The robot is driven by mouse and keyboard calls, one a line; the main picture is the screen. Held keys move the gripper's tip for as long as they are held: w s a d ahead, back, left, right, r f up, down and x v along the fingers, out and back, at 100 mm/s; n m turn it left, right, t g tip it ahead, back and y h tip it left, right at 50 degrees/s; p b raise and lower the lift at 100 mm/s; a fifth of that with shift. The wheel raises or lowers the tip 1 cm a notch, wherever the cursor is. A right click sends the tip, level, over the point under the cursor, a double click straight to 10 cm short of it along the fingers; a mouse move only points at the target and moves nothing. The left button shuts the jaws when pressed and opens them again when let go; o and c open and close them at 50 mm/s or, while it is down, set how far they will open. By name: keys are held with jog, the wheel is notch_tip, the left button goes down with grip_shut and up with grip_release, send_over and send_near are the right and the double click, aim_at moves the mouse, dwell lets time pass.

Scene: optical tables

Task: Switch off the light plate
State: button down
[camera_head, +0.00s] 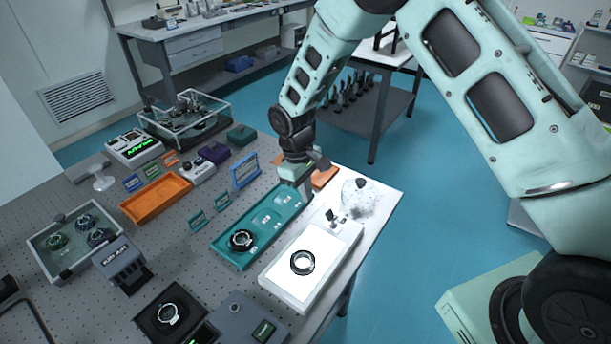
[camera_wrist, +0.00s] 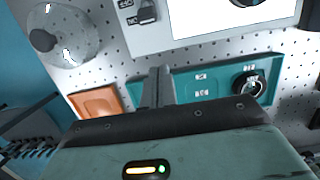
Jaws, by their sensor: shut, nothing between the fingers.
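The light plate (camera_head: 322,255) is a white slab with a bright, glowing top, on the table's near right. A dark ring-shaped part (camera_head: 302,262) lies on it. A small dark switch (camera_head: 337,217) sits at the plate's far end. The wrist view shows the switch (camera_wrist: 147,13) at the top, beside small labels, with part of the bright plate (camera_wrist: 205,28). My gripper (camera_head: 304,192) is above the far end of the teal tray, left of and beyond the switch and apart from it. In the wrist view its fingers (camera_wrist: 157,80) are together and empty.
The teal tray (camera_head: 225,245) holds another ring-shaped part (camera_head: 241,240). A clear glass dome (camera_head: 362,197) stands just right of the switch. An orange tray (camera_head: 155,198) and small signs stand to the left.

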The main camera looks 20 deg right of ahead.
aim_at(330, 215)
jog(key=f, duration=0.2)
jog(key=f+p, duration=0.1)
jog(key=shift+s+d+f, duration=0.2)
jog(key=shift+s+d, duration=0.05)
jog(key=shift+s, duration=0.1)
jog(key=shift+s+d+r+p, duration=0.35)
jog(key=shift+s+d+p, duration=0.05)
jog(key=shift+s+p, duration=0.15)
jog(key=shift+s+d+r+p, duration=0.3)
jog(key=shift+s+d+p, duration=0.05)
jog(key=shift+s+p, duration=0.2)
jog(key=shift+s+d, duration=0.25)
jog(key=shift+s, duration=0.05)
jog(key=shift+w, duration=0.1)
